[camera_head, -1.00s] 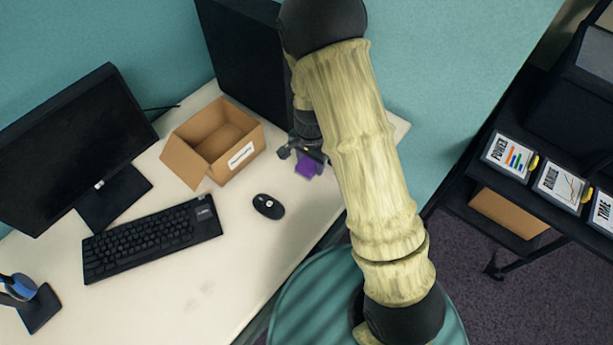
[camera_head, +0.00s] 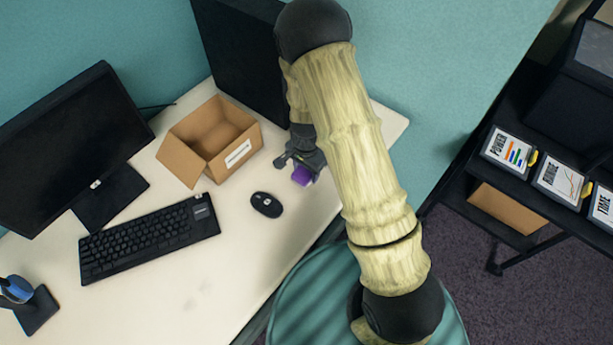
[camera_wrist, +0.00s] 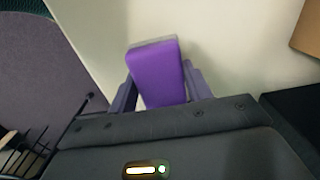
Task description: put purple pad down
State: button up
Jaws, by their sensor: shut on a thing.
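The purple pad (camera_head: 301,176) is in my gripper (camera_head: 297,168), at the right side of the white desk, right of the cardboard box. In the wrist view the pad (camera_wrist: 157,72) sits between the two fingers of my gripper (camera_wrist: 160,88), which is shut on it. The pad's far end points out over the pale desk top. Whether the pad touches the desk or hangs just above it, I cannot tell. My arm hides part of the desk's right side.
The open cardboard box (camera_head: 186,158) stands left of my gripper. A black mouse (camera_head: 266,204) and keyboard (camera_head: 150,238) lie on the desk (camera_head: 190,300). A monitor (camera_head: 75,145) stands at left. Bare desk lies around the mouse. A dark shelf unit with labelled bins (camera_head: 508,150) is at right.

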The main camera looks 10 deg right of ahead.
aim_at(306, 177)
jog(key=shift+w+f, duration=0.1)
jog(key=shift+f, duration=1.8)
jog(key=shift+r, duration=0.1)
jog(key=shift+f, duration=0.2)
jog(key=o, duration=0.9)
jog(key=shift+o, duration=0.2)
notch_tip(306, 177, up, 12)
jog(key=shift+r, duration=0.2)
